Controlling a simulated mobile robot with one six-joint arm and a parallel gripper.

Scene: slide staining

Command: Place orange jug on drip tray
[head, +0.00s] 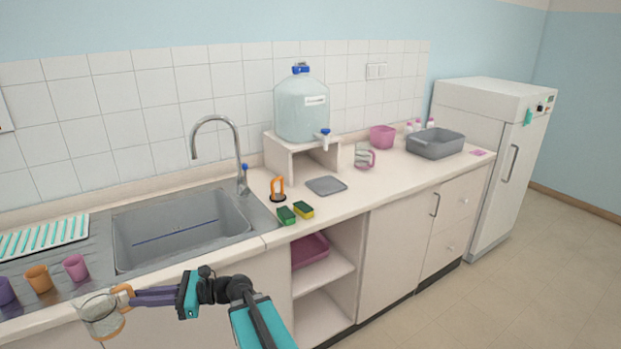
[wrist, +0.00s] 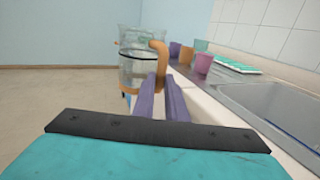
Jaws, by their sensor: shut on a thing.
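The orange jug (head: 101,318) is a clear jug with an orange handle and base, at the lower left of the head view. My gripper (head: 130,297) is shut on its handle and holds it upright in front of the counter edge. The jug also shows in the wrist view (wrist: 135,65), beyond the purple fingers (wrist: 163,95). A flat grey drip tray (head: 326,186) lies on the counter in front of the white stand, with nothing on it.
A large water bottle with a tap (head: 302,110) stands on the white stand (head: 285,158). Cups (head: 39,279) stand by the sink (head: 180,230).

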